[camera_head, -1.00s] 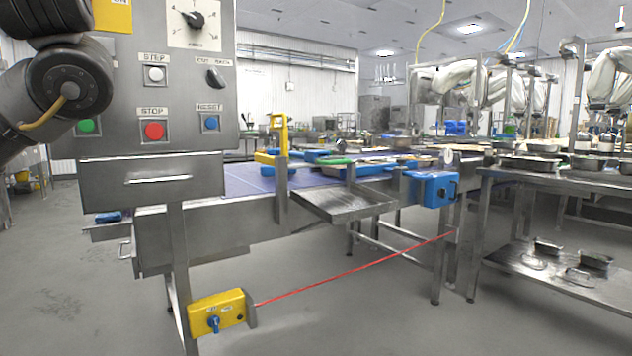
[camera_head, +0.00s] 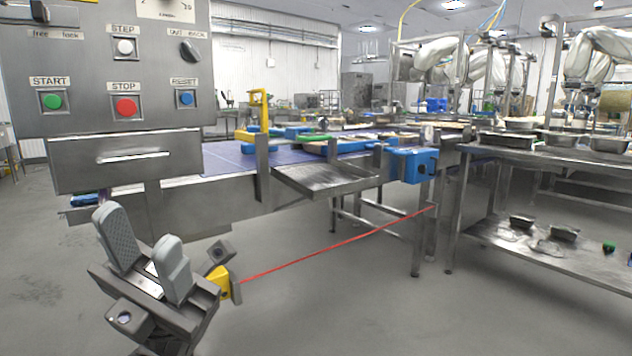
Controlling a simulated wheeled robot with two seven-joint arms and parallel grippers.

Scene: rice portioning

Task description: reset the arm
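My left gripper (camera_head: 144,250) shows at the lower left, pointing up, in front of the control cabinet. Its two grey padded fingers stand apart with nothing between them. It is below the control panel (camera_head: 85,100) and its drawer (camera_head: 125,158), and apart from the buttons in the picture. The panel has a green START button (camera_head: 53,101), a red STOP button (camera_head: 124,107) and a blue RESET button (camera_head: 186,98). My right gripper is not in view.
A conveyor table (camera_head: 222,160) with a metal side tray (camera_head: 325,181) runs behind the panel. A steel shelf table (camera_head: 560,260) stands at right. A red cord (camera_head: 335,245) crosses low from a yellow box (camera_head: 222,280), partly hidden by my gripper. Grey floor is open in front.

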